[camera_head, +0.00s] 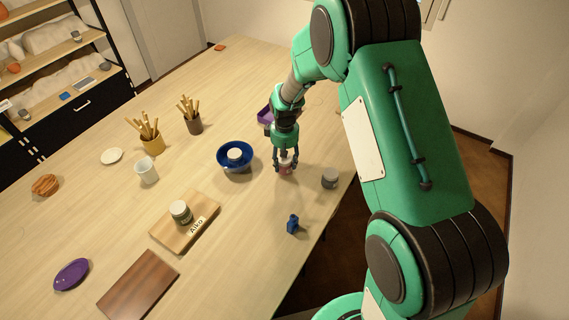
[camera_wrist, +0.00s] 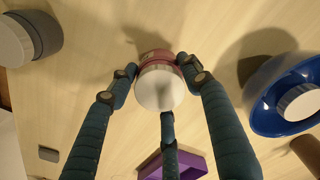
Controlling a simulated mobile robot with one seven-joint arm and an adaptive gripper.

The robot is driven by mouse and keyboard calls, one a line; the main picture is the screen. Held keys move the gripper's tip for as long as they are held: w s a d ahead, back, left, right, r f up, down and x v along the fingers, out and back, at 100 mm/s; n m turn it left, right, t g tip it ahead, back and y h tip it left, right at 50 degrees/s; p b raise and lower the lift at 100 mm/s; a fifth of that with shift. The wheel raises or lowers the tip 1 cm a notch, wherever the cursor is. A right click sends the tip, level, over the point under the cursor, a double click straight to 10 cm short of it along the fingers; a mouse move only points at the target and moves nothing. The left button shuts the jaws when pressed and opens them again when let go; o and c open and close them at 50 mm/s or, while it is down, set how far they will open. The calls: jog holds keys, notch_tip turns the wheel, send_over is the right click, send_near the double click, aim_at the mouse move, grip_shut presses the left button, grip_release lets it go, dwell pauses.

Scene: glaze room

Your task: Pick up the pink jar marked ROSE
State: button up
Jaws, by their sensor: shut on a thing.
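The pink jar (camera_wrist: 153,55) has a pale round lid and stands between my fingers in the wrist view; any lettering on it is too small to read. It also shows in the head view (camera_head: 285,168), low between the fingertips near the table's right edge. My gripper (camera_wrist: 157,78) is shut on the jar, with fingers touching its sides. In the head view my gripper (camera_head: 285,160) points down at the table. I cannot tell whether the jar touches the table or is slightly above it.
A blue bowl (camera_head: 222,166) with a pale-lidded jar inside stands just left of my gripper. A grey jar (camera_head: 330,179) stands to the right. A purple tray (camera_head: 264,116) lies behind.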

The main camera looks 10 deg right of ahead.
jog(key=r, duration=0.2)
jog(key=shift+s+r, duration=0.3)
jog(key=shift+r, duration=0.1)
jog(key=s+r, duration=0.1)
jog(key=s, duration=1.4)
jog(key=shift+s+d+r, duration=0.15)
jog(key=shift+d+r, duration=0.05)
jog(key=shift+d, duration=0.25)
